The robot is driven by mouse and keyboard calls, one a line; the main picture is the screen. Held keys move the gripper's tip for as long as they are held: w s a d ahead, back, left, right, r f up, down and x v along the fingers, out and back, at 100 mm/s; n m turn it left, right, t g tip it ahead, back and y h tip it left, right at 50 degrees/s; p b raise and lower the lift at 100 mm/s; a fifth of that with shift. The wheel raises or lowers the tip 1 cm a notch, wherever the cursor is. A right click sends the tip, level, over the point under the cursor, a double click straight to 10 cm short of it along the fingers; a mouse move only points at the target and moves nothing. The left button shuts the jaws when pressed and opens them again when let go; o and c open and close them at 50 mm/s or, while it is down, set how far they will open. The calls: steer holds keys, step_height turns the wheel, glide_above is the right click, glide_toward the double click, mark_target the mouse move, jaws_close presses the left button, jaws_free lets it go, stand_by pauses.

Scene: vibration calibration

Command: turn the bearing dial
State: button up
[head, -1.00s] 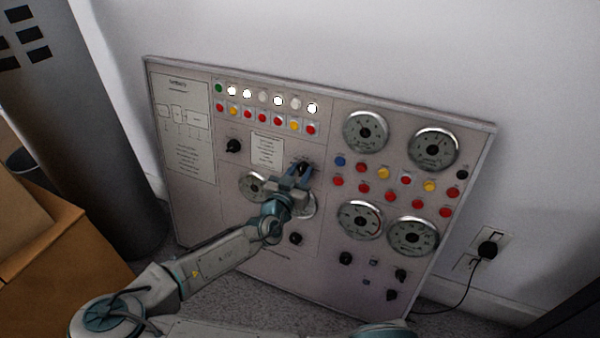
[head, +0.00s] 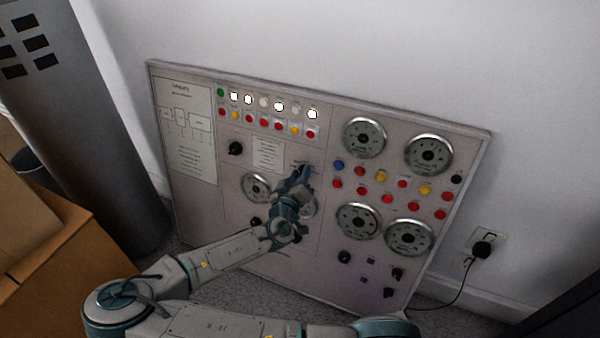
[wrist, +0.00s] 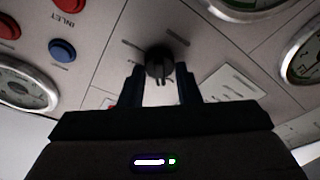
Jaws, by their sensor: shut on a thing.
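The control panel (head: 200,225) leans against the wall. My gripper (head: 303,172) is up against its middle, just right of the small white label card. In the wrist view, a black dial knob (wrist: 159,63) on the panel sits between the two dark fingers of my gripper (wrist: 160,78), which are shut on it. A pointer or ridge on the knob faces down in that view. In the head view my gripper hides the knob, and its label cannot be read in either view.
Another black knob (head: 236,148) is left of the label card. Several round gauges (head: 428,154) and coloured buttons (head: 382,176) fill the panel's right half. A cardboard box (head: 70,255) stands at lower left. A plug with a cable (head: 481,249) is in the wall at right.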

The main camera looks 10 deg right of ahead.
steer(key=shift+n, duration=0.6)
steer(key=o, duration=1)
steer(key=shift+c, duration=0.2)
steer(key=p+v, duration=0.1)
steer(key=v, duration=1.3)
steer(key=shift+d, duration=0.2)
steer(key=shift+s+r+y+p, duration=0.1)
steer(key=shift+r+y+p, duration=0.05)
steer(key=shift+y+p, duration=0.15)
